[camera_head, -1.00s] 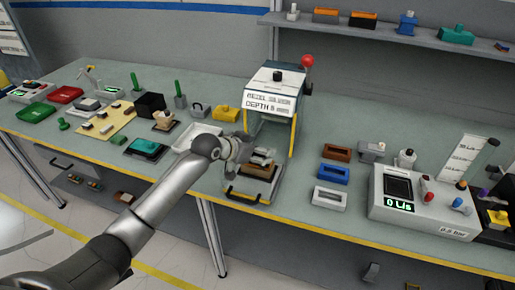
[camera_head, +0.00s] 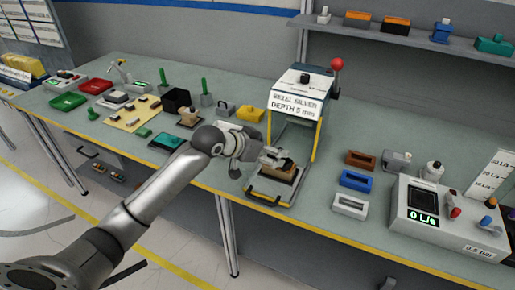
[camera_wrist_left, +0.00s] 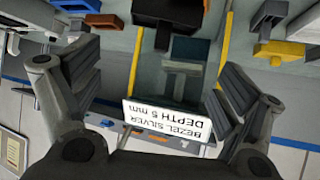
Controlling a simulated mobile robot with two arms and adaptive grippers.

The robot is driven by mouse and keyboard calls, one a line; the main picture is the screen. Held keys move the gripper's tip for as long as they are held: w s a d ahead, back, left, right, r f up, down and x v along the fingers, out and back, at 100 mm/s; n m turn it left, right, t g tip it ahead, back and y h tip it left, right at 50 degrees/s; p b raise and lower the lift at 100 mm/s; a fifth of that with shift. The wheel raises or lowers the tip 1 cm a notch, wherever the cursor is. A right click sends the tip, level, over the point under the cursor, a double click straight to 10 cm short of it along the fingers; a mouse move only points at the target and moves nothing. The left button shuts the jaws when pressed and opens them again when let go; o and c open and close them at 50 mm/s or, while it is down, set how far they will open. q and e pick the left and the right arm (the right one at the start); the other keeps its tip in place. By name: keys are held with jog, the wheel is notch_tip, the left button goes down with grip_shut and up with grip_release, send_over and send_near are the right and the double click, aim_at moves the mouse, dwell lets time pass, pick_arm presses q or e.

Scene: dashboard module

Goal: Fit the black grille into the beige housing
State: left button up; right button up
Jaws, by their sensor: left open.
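A beige-brown block (camera_head: 283,174), which looks like the beige housing, sits on the carriage of the press labelled "BEZEL SILVER DEPTH 5 mm" (camera_head: 301,92). A dark patch shows by its top; I cannot tell whether that is the black grille. My left gripper (camera_head: 270,157) is just above and left of this block, at the press's open front. In the left wrist view its two fingers (camera_wrist_left: 165,95) stand wide apart with nothing between them; the press label shows upside down beyond. The fingertips partly cover the block in the head view. My right gripper is not in view.
Brown, blue and white frames (camera_head: 355,180) lie right of the press. A grey meter box (camera_head: 430,218) stands farther right. Left are a black bin (camera_head: 176,101), a yellow block (camera_head: 250,112) and trays. The press posts and red-knobbed lever (camera_head: 337,66) stand close to the gripper.

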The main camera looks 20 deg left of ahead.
pick_arm(q)
jog(key=shift+b+v, duration=0.3)
jog(key=shift+v, duration=2.4)
